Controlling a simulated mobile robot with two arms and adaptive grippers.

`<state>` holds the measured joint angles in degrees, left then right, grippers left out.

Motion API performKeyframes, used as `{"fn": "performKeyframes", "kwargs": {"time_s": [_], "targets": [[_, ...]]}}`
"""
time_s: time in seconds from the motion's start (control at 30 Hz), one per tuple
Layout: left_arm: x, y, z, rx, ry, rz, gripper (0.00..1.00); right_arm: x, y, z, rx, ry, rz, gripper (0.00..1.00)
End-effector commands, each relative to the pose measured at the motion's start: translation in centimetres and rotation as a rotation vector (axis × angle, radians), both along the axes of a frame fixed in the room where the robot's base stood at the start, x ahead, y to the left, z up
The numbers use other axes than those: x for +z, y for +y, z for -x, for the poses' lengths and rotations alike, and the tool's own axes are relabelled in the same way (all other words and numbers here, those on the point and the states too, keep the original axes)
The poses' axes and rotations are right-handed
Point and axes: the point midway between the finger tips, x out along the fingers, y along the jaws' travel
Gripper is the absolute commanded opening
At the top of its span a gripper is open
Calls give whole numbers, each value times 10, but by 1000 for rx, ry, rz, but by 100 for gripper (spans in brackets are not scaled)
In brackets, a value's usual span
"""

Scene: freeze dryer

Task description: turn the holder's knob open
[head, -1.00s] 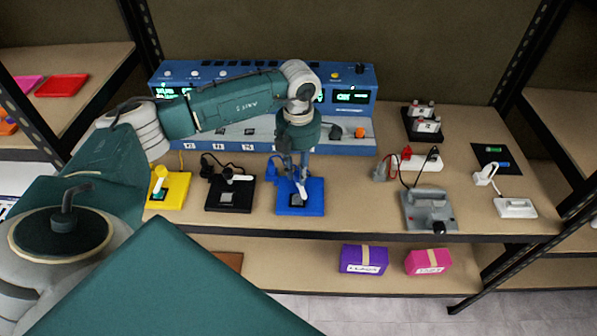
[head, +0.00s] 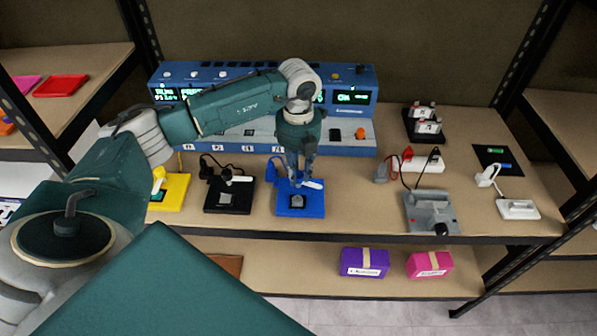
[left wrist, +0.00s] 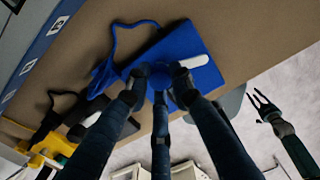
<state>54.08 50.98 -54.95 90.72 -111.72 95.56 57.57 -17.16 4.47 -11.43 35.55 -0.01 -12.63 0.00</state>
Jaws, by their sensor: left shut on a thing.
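The blue holder (head: 315,208) stands near the front edge of the shelf top, with a small grey square on its front part. Its knob has a white bar (head: 314,184) that points right in the head view. My left gripper (head: 298,182) comes down from above and is shut on the knob, whose body is mostly hidden by the fingers. In the left wrist view the fingers (left wrist: 161,80) close around the blue knob, and the white bar (left wrist: 194,61) sticks out beside them. My right gripper (left wrist: 262,103) shows at the right there, fingers apart and empty.
A black holder (head: 215,205) and a yellow holder (head: 174,196) stand to the left. The blue freeze dryer (head: 354,137) is behind. A grey device (head: 420,205) stands to the right, with clear shelf between it and the blue holder.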

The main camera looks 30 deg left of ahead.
Motion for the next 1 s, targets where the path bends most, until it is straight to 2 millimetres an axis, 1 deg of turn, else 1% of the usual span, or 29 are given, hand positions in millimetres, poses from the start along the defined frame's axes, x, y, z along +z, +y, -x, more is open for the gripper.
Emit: {"fn": "performKeyframes", "kwargs": {"time_s": [0.2, 0.43, 0.7, 1.0], "targets": [[0, 0, 0, 163, 0, 1, 0, 0, 0, 0, 0, 1, 0, 36], [0, 0, 0, 279, 0, 0, 0, 1, 0, 1, 0, 1, 0, 36], [1, 0, 0, 337, 0, 1, 0, 1, 0, 1, 1, 1, 0, 36], [1, 0, -1, 343, -1, 0, 0, 1, -1, 1, 1, 1, 1, 36]]}}
